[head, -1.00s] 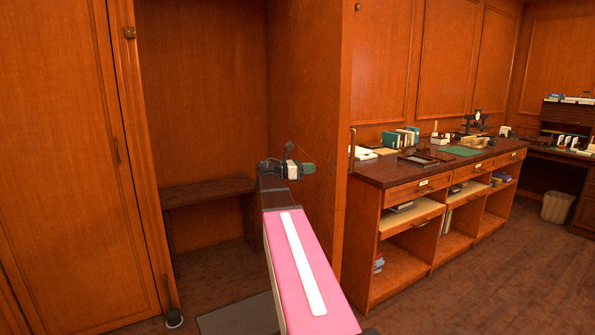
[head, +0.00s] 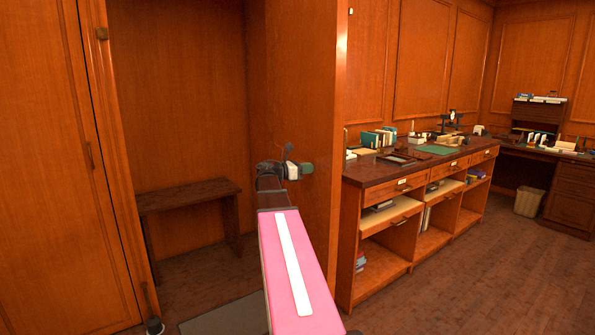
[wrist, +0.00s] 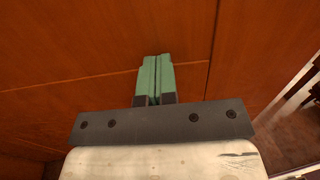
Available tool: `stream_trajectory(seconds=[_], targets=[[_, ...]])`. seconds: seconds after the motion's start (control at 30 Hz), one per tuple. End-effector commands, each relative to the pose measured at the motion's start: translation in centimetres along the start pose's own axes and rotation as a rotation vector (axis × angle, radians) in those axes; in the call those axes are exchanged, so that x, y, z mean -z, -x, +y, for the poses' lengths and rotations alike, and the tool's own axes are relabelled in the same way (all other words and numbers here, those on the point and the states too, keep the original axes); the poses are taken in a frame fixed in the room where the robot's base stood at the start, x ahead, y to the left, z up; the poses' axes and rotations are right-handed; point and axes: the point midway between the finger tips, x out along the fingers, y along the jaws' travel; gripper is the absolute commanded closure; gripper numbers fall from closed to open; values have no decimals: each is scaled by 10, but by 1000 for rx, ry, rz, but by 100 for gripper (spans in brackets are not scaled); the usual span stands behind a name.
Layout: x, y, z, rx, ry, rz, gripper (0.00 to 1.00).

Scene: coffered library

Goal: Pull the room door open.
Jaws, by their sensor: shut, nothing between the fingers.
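My gripper (head: 307,168) is shut and empty, its green fingers pointing right toward the face of a tall wooden panel (head: 295,90). The panel may be the room door's leaf, but I cannot tell for certain. In the wrist view the shut fingers (wrist: 154,78) are close in front of plain wood (wrist: 70,45). Whether they touch it is unclear. A slim vertical bar (head: 346,138) shows at the panel's right edge. Another wooden leaf (head: 45,180) stands at the far left, with a slim handle (head: 89,156), well away from my gripper.
A low dark bench (head: 190,193) stands in the wood-lined recess between the two panels. A grey mat (head: 215,318) lies on the floor in front. A long counter (head: 400,180) with books and drawers runs along the right. Open floor (head: 480,265) lies at the right.

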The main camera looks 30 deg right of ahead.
Motion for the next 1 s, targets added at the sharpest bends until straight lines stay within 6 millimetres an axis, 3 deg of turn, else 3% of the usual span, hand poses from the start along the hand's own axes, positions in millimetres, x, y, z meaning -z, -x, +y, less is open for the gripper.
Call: stream_trajectory(seconds=[0.5,0.7,1.0], targets=[[0,-112,-2,-64,0,-1,100],[0,-130,-3,-65,-1,-1,100],[0,-131,-3,-66,-1,-1,100]])
